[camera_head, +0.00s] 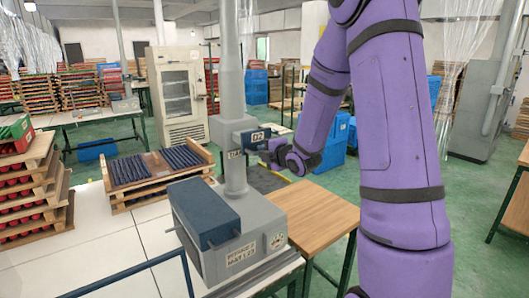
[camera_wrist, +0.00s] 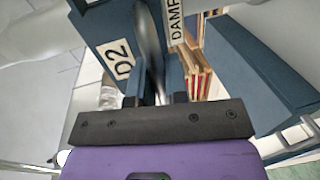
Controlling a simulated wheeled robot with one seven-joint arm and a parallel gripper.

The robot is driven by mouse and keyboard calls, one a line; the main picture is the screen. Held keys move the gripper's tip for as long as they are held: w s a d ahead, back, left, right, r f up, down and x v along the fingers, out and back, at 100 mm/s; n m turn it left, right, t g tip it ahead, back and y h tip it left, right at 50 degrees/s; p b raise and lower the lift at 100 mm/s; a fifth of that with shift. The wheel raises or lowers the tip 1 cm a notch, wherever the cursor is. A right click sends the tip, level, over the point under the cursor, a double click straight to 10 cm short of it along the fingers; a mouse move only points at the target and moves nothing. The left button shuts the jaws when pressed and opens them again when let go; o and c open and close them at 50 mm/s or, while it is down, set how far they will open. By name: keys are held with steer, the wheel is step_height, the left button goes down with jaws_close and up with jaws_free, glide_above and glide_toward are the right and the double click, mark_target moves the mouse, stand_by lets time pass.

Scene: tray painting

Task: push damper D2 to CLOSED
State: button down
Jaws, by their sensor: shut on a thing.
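Damper D2 is a dark blue block (camera_head: 255,138) on the grey upright duct (camera_head: 231,100) in the head view. Its white D2 label also shows in the wrist view (camera_wrist: 123,59). My gripper (camera_head: 266,147) is at the block's right side. In the wrist view, my gripper (camera_wrist: 155,88) is shut on the thin grey damper handle (camera_wrist: 149,38), which stands up between its fingers. Beside it is a partly cut-off label reading DAMP (camera_wrist: 177,20). The words OPEN or CLOSED are not readable, so the damper's position cannot be told.
A grey machine (camera_head: 230,245) with a dark blue box on top stands below the duct. A wooden tabletop (camera_head: 320,215) is right of it. A pallet with dark slats (camera_head: 150,170) lies left, and stacked trays (camera_head: 30,195) stand further left.

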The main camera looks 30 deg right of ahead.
mark_target(251, 143)
steer(key=w, duration=0.8)
steer(key=shift+a, duration=0.15)
steer(key=shift+w, duration=0.1)
steer(key=shift+r, duration=0.1)
steer(key=c, duration=1.1)
jaws_free()
steer(key=shift+w, duration=0.15)
steer(key=shift+c, duration=0.2)
steer(key=s+r, duration=0.2)
steer(key=s, duration=0.8)
steer(key=shift+s, duration=0.35)
